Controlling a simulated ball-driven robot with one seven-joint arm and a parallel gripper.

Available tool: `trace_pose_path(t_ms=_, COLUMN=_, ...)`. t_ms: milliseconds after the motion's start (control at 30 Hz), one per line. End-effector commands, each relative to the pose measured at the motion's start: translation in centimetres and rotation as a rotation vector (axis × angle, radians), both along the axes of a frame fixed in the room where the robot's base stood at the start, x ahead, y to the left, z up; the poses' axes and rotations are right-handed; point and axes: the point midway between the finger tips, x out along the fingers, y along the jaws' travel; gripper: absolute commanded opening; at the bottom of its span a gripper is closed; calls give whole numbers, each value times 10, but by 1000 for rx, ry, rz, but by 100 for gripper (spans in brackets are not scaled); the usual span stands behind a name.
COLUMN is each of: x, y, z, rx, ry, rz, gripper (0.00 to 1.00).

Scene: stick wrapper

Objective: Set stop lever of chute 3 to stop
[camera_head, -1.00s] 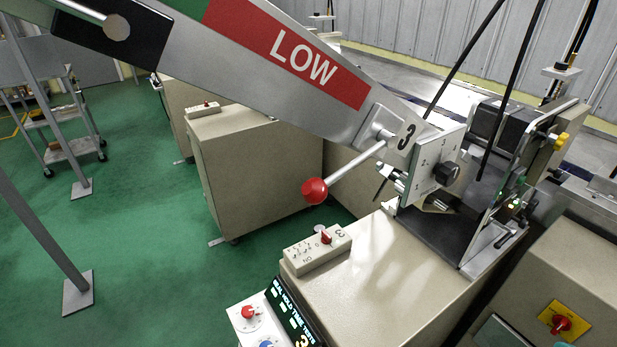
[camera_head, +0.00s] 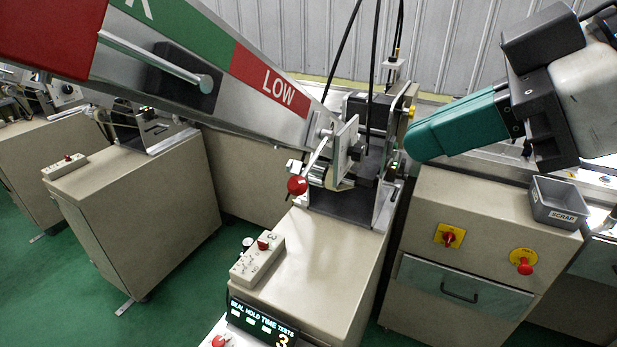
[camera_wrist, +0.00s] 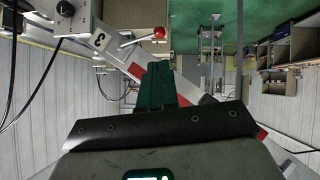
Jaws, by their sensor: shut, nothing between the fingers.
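The stop lever of chute 3 is a silver rod with a red ball knob (camera_head: 297,185) at the foot of the sloping chute (camera_head: 262,80) marked LOW. Its knob hangs down to the left of the pivot. My gripper (camera_head: 410,143), with teal fingers, is at the upper right, shut and empty, apart from the lever. The lever's position marks are not readable in the head view now.
A switch box (camera_head: 257,259) and a display (camera_head: 262,318) reading 3 stand in front of the chute. A grey SCRAP bin (camera_head: 556,203) sits on the right cabinet below my arm. Black cables (camera_head: 373,70) hang behind the chute foot.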

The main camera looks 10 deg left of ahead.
Motion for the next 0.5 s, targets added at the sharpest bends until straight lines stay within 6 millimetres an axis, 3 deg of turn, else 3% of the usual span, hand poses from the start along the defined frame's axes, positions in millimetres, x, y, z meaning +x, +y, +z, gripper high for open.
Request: trace_pose_path(t_ms=500, x=34, y=65, z=-57, rx=2, ry=5, rz=2, gripper=0)
